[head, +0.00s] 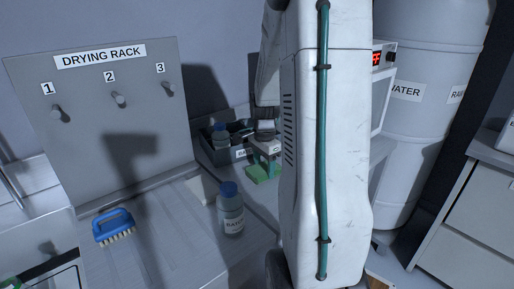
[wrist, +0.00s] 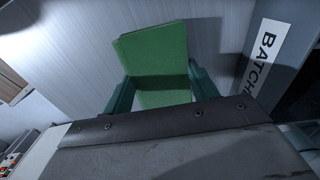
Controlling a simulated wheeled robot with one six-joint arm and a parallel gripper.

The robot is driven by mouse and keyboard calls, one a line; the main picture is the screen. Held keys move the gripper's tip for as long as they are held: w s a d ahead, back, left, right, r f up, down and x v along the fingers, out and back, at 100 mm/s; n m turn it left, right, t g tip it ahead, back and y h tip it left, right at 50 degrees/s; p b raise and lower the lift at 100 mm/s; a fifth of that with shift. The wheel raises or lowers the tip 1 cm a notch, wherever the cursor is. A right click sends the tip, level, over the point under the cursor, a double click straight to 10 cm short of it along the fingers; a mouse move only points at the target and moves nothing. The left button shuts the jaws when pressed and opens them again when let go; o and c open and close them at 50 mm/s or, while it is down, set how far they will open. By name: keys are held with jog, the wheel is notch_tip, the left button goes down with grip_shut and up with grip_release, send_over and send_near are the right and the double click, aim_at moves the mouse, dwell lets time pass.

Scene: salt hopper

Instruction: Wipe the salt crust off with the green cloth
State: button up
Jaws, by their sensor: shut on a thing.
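The green cloth (head: 262,173) is in my gripper (head: 265,151), low over or on the grey counter beside the dark bin in the head view. In the wrist view the cloth (wrist: 152,45) is a folded green pad between the two dark green fingers of my gripper (wrist: 160,82), which are shut on it. I cannot tell whether the cloth touches the counter. I cannot make out any salt crust in either view. My arm hides part of the counter and whatever is behind it.
A dark bin (head: 242,154) holds bottles; its labelled wall (wrist: 265,50) is close right of the cloth. A labelled bottle (head: 231,215) with a blue cap stands nearer. A blue brush (head: 113,226) lies before the drying rack (head: 100,130). Large barrels (head: 425,110) stand right.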

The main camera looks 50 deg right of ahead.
jog(key=shift+w+a, duration=0.2)
jog(key=shift+a, duration=1)
jog(key=shift+d+r, duration=0.1)
jog(key=shift+r, duration=4)
